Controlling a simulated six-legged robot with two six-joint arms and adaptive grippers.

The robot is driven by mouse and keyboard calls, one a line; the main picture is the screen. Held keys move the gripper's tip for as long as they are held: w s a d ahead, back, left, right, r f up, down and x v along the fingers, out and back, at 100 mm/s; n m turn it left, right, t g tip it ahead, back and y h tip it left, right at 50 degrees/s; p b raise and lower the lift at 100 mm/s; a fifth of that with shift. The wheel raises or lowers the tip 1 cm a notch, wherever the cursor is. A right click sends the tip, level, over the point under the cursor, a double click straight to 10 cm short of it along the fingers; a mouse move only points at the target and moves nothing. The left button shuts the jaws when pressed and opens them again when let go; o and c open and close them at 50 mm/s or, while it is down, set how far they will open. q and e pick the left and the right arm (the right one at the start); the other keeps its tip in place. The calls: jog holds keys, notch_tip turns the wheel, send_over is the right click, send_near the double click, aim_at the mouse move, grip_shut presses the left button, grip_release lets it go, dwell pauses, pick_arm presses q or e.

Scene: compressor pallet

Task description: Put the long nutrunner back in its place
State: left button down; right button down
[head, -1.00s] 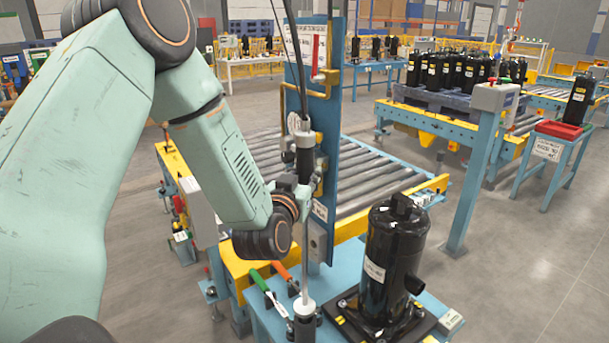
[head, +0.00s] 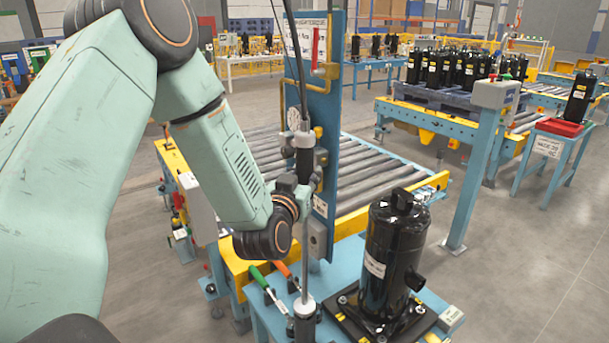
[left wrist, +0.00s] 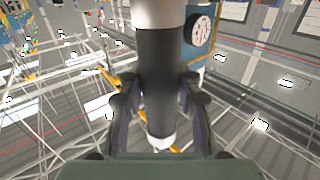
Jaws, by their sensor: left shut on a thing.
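The long nutrunner (head: 304,165) stands nearly upright in front of the blue post, with a dark body, grey collar and thin shaft running down. My left gripper (head: 302,187) is shut on its dark body. In the left wrist view the body (left wrist: 158,75) passes between the two fingers of the gripper (left wrist: 160,95). The shaft's lower end meets a pale collar on a dark cylinder (head: 304,328) at the blue bench's front edge. I cannot tell whether that cylinder is a holder or part of the tool. My right gripper is not in view.
A black compressor (head: 392,250) stands on the blue bench, close right of the shaft. Green-handled (head: 258,277) and orange-handled (head: 281,269) tools lie left of it. The blue post (head: 325,110) with pipes and fittings rises close behind. A roller conveyor (head: 375,175) lies beyond.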

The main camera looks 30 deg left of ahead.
pick_arm(q)
jog(key=shift+f+b, duration=1.05)
jog(key=shift+f, duration=0.1)
dwell(0.7)
jog(key=c, duration=1.4)
grip_release()
jog(key=o, duration=0.5)
jog(key=shift+s+d, duration=0.1)
jog(key=shift+o, duration=0.3)
jog(key=shift+f, duration=0.1)
jog(key=shift+f, duration=0.25)
jog(key=v, duration=0.7)
jog(key=shift+r, duration=0.2)
jog(key=shift+s, duration=0.2)
